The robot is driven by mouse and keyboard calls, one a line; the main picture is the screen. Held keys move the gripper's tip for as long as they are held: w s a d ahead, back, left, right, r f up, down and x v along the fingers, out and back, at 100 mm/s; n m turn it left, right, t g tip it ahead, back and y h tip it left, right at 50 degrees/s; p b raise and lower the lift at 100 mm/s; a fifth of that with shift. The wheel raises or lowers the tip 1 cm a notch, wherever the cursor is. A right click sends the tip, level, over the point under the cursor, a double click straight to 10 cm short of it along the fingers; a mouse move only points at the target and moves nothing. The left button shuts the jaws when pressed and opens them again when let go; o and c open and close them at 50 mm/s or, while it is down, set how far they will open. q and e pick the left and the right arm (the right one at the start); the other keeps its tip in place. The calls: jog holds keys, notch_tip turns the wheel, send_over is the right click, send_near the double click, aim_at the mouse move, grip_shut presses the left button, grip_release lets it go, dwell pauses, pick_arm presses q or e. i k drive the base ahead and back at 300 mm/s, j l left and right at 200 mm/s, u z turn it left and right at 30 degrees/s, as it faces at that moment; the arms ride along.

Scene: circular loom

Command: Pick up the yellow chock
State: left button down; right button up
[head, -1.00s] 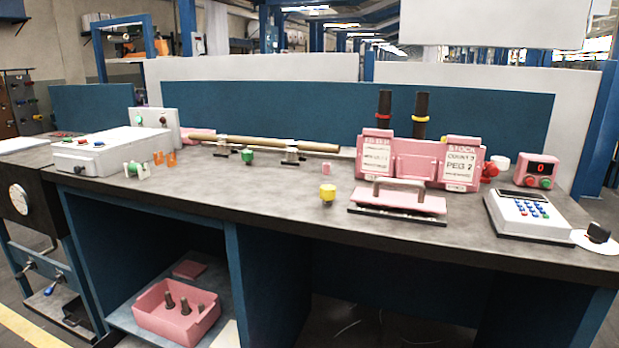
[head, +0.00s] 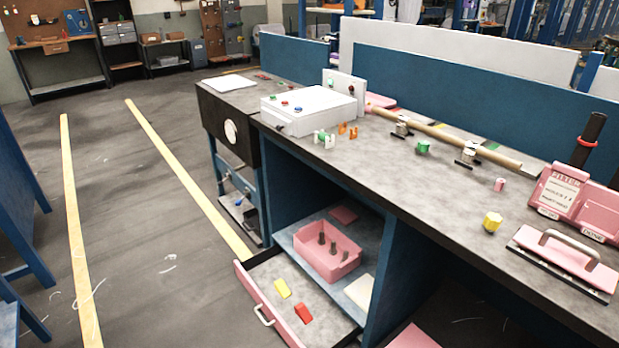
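A yellow block (head: 282,288), which looks like the yellow chock, lies in an open drawer (head: 262,312) low under the bench, in the head view. A red block (head: 303,313) lies in the same drawer, to the right of the yellow one and apart from it. The drawer has a pink front with a pale handle. Neither of my grippers is in view.
A pink bin (head: 310,262) with several dark pegs stands on the blue shelf behind the drawer. The bench top (head: 400,178) above carries a white box (head: 308,108), a yellow knob-like piece (head: 492,222) and pink fixtures. Open floor lies to the left.

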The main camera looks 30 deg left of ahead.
aim_at(280, 285)
jog(key=k+j+u, duration=0.1)
jog(key=u, duration=1.15)
